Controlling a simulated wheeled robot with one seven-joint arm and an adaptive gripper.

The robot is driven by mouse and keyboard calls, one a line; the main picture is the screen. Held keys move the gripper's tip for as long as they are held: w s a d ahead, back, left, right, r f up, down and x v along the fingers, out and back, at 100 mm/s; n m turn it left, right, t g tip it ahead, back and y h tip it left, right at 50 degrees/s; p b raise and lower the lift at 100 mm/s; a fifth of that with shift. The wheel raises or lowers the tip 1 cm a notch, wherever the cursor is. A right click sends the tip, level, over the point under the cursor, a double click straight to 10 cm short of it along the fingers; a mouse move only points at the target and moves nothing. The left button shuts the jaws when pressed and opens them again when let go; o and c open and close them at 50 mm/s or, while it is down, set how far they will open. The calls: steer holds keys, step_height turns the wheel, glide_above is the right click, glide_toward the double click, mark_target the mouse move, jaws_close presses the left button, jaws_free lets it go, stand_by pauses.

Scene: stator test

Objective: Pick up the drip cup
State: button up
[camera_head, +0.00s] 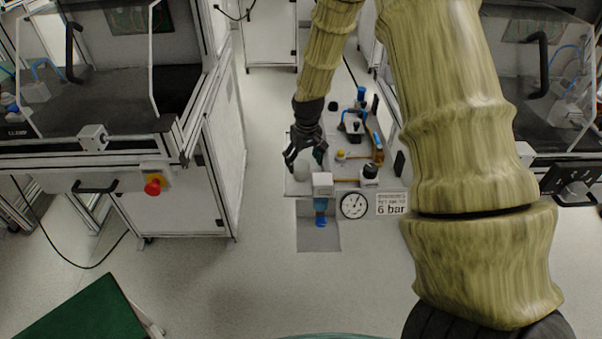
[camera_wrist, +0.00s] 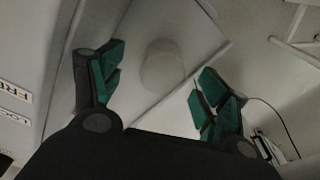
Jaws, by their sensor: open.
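The drip cup (camera_head: 301,171) looks pale and translucent. It stands near the left corner of a light bench top (camera_head: 345,186) in the head view. In the wrist view the cup (camera_wrist: 162,66) shows as a faint round shape between the fingers, low in contrast against the pale surface. My gripper (camera_head: 305,161) is open just above the cup, with its dark fingers spread to either side. In the wrist view my gripper (camera_wrist: 160,78) shows green finger pads apart, with nothing between them held. The exact height gap to the cup is hard to tell.
Right of the cup stand small fittings, a black knob (camera_head: 370,170) and a brass-coloured part (camera_head: 377,150). A blue-bowled unit (camera_head: 321,204), a gauge (camera_head: 354,205) and a "6 bar" sign (camera_head: 392,204) are at the bench front. A machine cabinet (camera_head: 205,165) stands left; floor between is clear.

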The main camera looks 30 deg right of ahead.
mark_target(301, 169)
steer(key=shift+w+a+f, duration=0.1)
steer(key=shift+w+f, duration=0.05)
steer(key=shift+f, duration=0.7)
steer(key=shift+w+f, duration=0.2)
steer(key=shift+f, duration=0.7)
steer(key=shift+w+a+f, duration=0.1)
steer(key=shift+w+f, duration=0.05)
steer(key=shift+f, duration=0.7)
steer(key=shift+c, duration=0.4)
steer(key=c, duration=0.9)
